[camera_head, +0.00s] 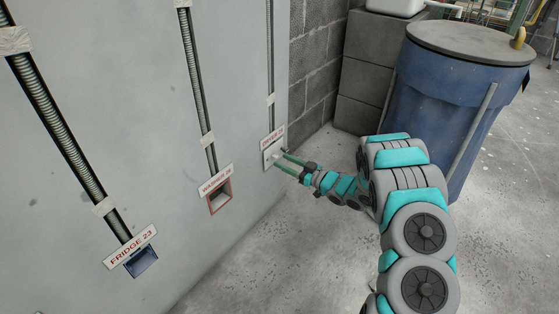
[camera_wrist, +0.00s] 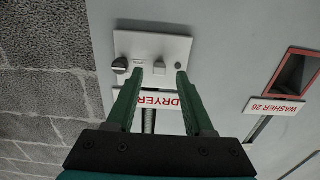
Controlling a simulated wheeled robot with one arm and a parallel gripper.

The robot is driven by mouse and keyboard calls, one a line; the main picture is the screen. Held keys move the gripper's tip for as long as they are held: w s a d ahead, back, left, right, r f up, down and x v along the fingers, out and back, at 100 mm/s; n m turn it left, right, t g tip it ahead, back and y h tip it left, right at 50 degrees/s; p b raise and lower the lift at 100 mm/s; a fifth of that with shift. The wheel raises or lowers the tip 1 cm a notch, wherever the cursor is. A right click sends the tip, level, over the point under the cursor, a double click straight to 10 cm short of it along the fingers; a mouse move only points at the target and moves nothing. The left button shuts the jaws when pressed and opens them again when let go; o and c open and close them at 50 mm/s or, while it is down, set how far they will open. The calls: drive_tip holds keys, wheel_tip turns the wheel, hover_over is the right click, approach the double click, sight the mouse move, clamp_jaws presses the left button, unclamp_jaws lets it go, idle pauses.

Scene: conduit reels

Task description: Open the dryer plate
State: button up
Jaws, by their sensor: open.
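The dryer plate (camera_wrist: 150,46) is a pale, roughly square plate on the grey wall, with a dark round knob (camera_wrist: 120,65) near one corner and small raised parts beside my fingertips. It also shows in the head view (camera_head: 267,158), partly hidden by my gripper. My gripper (camera_wrist: 158,74) has two green fingers, open and apart, with tips at or very close to the plate. It reaches the wall in the head view (camera_head: 279,159). Contact cannot be told.
A red-framed washer opening (camera_head: 219,197) and a dark blue fridge opening (camera_head: 141,262) lie left along the wall, below ribbed conduits. A blue barrel (camera_head: 445,100) and grey blocks (camera_head: 368,75) stand right. The concrete floor (camera_head: 270,260) below my arm is clear.

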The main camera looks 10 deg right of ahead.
drive_tip(key=shift+x, duration=1.4)
drive_tip(key=shift+c, duration=0.3)
clamp_jaws()
